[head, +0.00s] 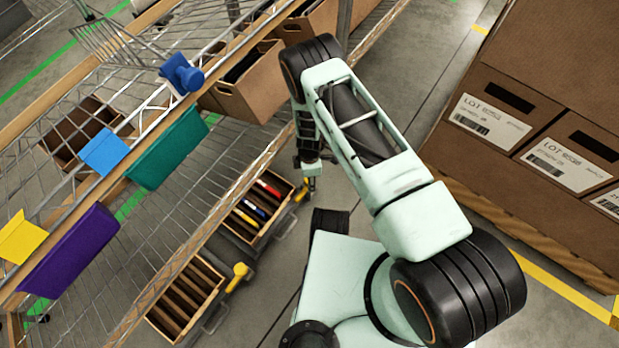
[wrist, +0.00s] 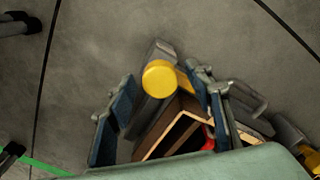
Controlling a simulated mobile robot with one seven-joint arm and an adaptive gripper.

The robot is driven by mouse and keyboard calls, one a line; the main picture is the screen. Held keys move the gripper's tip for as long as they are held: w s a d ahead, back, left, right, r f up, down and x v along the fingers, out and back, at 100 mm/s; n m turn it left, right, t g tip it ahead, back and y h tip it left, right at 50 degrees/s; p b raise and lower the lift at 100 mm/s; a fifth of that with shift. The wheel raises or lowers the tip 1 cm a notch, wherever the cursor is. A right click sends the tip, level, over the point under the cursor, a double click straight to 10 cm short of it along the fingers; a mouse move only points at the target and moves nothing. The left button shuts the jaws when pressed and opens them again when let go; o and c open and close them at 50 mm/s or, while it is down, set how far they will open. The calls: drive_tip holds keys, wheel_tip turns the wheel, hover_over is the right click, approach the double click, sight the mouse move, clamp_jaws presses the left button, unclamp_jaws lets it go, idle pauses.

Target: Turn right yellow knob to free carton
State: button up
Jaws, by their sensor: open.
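The right yellow knob (head: 303,191) is on a grey fitting at the end of the right wooden carton (head: 240,232), which holds red, yellow and blue items. In the wrist view a round yellow knob (wrist: 160,78) with a short yellow arm shows between the fingers, beside the wooden carton (wrist: 172,128). My gripper (wrist: 164,98) is open, with one blue-padded finger on each side of the knob; I cannot tell whether either touches it. In the head view my gripper (head: 310,172) is small and points down close to the right knob.
A second yellow knob (head: 238,272) stands by the left slotted carton (head: 187,298). A wire shelf (head: 110,230) with coloured bins fills the left. Stacked labelled boxes (head: 505,135) stand at the right.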

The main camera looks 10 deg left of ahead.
drive_tip(key=shift+c, duration=0.3)
clamp_jaws()
